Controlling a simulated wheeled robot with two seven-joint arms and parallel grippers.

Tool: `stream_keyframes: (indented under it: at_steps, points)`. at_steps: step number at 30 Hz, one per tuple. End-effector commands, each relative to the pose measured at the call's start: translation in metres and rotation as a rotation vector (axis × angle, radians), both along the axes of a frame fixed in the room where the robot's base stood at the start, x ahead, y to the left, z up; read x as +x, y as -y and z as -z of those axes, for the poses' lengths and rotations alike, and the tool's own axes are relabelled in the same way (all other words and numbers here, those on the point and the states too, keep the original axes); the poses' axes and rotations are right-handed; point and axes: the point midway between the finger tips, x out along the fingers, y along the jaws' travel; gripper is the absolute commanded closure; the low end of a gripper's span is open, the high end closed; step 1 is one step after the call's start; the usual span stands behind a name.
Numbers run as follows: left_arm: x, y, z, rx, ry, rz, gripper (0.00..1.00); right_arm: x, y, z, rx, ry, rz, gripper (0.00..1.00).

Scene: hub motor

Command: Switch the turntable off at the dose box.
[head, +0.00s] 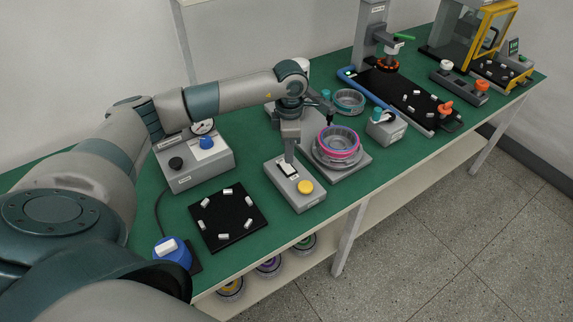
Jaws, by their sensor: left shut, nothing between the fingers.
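A grey box, which looks like the dose box (310,200), stands at the table's front edge. It has a yellow round button (305,187) and a black-and-white switch (288,170). My left gripper (289,160) points straight down over the switch, shut and empty. Its tips are at or just above the switch; I cannot tell whether they touch, nor which way the switch is set. The turntable (352,165) stands right of the box and carries a grey round part with a pink ring (340,143). My right gripper is not in view.
A grey box with a gauge and blue knob (207,143) stands behind left. A black mat (228,217) with several white pieces lies left of the dose box. A small grey box (386,128) stands right of the turntable. A blue-edged black tray (400,95) lies farther right.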

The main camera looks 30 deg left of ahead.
Motion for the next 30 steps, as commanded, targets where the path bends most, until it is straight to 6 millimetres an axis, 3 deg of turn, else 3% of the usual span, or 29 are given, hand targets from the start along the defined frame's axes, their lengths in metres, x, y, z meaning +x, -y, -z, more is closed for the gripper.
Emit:
stream_keyframes:
  at_steps: [15, 30]
  points:
    - [0.0, 0.0, -0.034, 0.0, 0.0, -0.001, 1.0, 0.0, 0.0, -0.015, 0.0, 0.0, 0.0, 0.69]
    - [0.0, 0.0, -0.036, -0.001, -0.001, -0.001, 1.0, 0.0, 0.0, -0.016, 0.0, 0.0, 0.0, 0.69]
